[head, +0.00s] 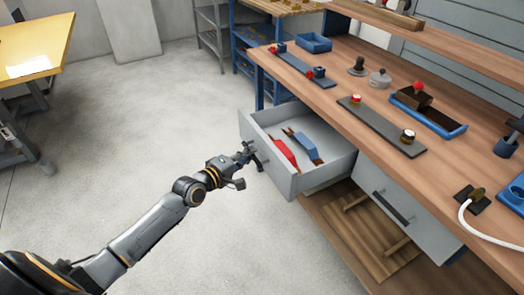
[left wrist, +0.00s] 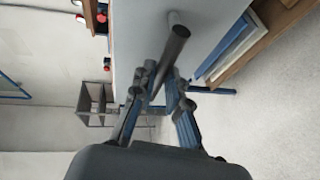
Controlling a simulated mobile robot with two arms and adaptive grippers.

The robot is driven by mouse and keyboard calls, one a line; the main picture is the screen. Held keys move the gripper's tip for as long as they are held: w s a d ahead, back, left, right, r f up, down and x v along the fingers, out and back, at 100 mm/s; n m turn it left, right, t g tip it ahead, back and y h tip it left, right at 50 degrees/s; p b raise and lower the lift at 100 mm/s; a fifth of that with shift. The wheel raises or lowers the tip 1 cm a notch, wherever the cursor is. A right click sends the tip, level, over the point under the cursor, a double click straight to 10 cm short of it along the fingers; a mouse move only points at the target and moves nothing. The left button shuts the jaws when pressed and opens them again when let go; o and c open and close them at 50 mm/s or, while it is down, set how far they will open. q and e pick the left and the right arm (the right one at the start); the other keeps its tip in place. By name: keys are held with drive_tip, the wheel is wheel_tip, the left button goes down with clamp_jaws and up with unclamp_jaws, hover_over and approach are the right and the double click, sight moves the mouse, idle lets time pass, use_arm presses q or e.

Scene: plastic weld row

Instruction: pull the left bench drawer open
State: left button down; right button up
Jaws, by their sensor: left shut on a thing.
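The left bench drawer (head: 322,150) is grey and stands pulled out from under the wooden bench top. A red tool (head: 285,153) and a blue tool (head: 307,148) lie inside it. My left gripper (head: 250,156) is at the drawer's front panel, shut on its dark bar handle. In the left wrist view the handle (left wrist: 175,45) runs between the fingers of my left gripper (left wrist: 160,88), in front of the pale drawer front (left wrist: 205,25). In the head view the gripper hides most of the handle. My right gripper is not in view.
A second grey drawer (head: 400,212) to the right is shut. The bench top (head: 345,75) carries red-knobbed fixtures, a blue tray (head: 428,115) and a white cable (head: 480,230). A wooden lower shelf (head: 350,238) lies beneath. The concrete floor (head: 150,120) at left is clear.

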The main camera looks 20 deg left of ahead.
use_arm(q)
drive_tip(key=shift+s+a, duration=0.85)
drive_tip(key=shift+s, duration=0.25)
drive_tip(key=shift+s+a, duration=0.8)
drive_tip(key=shift+s, duration=0.3)
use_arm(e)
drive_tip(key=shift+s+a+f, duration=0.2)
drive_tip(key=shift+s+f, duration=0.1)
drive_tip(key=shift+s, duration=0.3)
use_arm(q)
drive_tip(key=c, duration=1.3)
unclamp_jaws()
drive_tip(key=shift+c, duration=0.2)
drive_tip(key=v, duration=1.2)
